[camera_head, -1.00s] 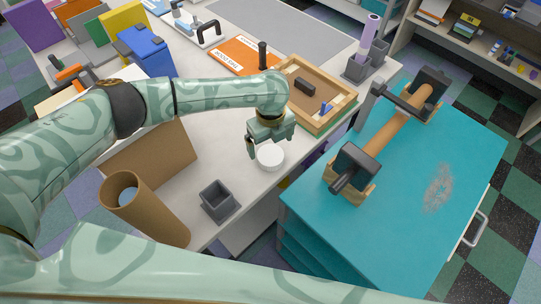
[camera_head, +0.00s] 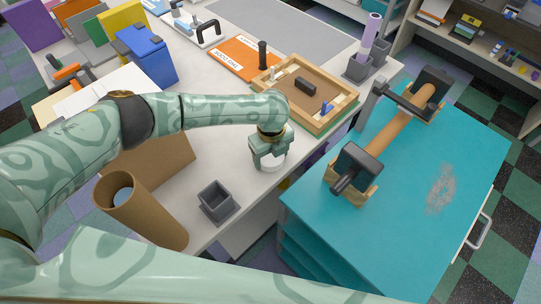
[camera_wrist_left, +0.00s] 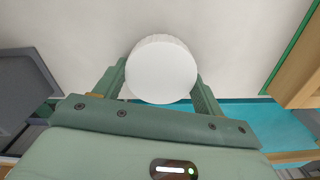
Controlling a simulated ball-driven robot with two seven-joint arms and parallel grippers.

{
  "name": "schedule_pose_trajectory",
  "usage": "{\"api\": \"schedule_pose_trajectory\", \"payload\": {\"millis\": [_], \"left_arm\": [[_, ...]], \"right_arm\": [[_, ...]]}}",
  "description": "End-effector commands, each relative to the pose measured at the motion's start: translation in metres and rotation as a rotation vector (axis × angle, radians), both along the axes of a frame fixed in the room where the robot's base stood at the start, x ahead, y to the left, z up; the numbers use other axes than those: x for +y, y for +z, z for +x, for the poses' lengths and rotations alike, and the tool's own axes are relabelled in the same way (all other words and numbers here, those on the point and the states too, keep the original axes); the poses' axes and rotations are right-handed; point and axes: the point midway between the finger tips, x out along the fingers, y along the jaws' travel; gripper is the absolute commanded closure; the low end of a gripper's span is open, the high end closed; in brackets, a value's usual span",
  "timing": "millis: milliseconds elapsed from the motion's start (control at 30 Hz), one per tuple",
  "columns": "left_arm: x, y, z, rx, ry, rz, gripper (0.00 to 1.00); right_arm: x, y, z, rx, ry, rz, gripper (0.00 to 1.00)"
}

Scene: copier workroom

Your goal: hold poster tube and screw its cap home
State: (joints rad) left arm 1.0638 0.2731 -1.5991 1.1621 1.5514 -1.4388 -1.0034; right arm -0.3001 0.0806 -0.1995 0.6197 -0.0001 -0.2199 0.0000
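My left gripper (camera_head: 270,160) is down over the cap. My right gripper is out of view.
A small grey open bin (camera_head: 216,203) stands between tube and cap. A wooden tray (camera_head: 335,122) lies behind the gripper. A teal cabinet (camera_head: 420,210) at the right carries a thinner brown tube (camera_head: 392,130) in clamps. The worktop edge is close to the cap.

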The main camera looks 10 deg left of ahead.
Motion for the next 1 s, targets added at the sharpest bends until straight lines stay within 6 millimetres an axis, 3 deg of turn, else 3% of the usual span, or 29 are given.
{"api": "schedule_pose_trajectory", "payload": {"millis": [433, 667, 900, 1000], "left_arm": [[0.000, 0.005, 0.000, 0.001, 0.001, 0.001, 0.52], [0.000, 0.035, 0.001, -0.004, -0.001, -0.001, 0.52], [-0.012, 0.093, -0.044, -0.004, -0.007, -0.002, 0.52], [-0.019, 0.105, -0.069, -0.001, -0.008, -0.001, 0.52]], "right_arm": [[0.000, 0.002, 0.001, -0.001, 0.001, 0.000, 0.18], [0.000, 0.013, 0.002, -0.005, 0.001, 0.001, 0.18], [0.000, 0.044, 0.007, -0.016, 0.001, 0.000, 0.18], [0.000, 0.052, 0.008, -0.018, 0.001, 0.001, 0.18]]}}
